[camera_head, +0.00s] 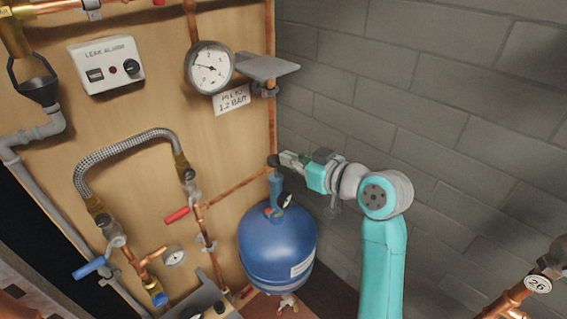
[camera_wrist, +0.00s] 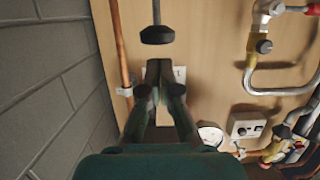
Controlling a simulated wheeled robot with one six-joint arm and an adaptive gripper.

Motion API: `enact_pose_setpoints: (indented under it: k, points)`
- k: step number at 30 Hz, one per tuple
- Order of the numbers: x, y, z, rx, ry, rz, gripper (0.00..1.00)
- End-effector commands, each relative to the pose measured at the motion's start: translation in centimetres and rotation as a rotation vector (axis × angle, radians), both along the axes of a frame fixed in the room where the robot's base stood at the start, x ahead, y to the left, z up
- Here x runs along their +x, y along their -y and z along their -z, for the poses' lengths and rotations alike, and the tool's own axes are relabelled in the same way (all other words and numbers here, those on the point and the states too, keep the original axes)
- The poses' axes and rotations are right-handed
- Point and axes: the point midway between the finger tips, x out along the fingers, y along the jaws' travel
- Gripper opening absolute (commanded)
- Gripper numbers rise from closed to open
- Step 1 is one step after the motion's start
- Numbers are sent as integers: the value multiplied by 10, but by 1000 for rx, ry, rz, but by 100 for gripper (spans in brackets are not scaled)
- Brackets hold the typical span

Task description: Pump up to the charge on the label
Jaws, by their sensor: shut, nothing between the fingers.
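A blue vessel (camera_head: 277,245) stands at the board's foot. A hand pump (camera_head: 277,190) rises from its top, with a black knob (camera_head: 273,160) and a small gauge (camera_head: 285,200) beside its body. My gripper (camera_head: 285,158) is shut and empty, its fingertips very close to the knob. In the wrist view the knob (camera_wrist: 157,35) on its thin rod lies just beyond the shut fingers (camera_wrist: 157,66); contact is unclear.
A grey shelf (camera_head: 267,67) juts out above my gripper. A copper pipe (camera_head: 238,188) runs across the board left of the pump. A leak alarm box (camera_head: 106,66), a braided hose (camera_head: 125,150) and valves with red and blue levers are further left. A block wall (camera_head: 430,110) stands behind my arm.

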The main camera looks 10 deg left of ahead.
Motion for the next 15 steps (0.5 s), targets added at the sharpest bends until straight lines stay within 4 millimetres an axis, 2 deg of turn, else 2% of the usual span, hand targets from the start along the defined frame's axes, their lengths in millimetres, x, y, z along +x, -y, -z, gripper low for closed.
enact_pose_setpoints:
  k: [6,15]
  points:
    - [-24,32,-11,2,5,2,0]
    - [-41,51,-17,1,2,-1,0]
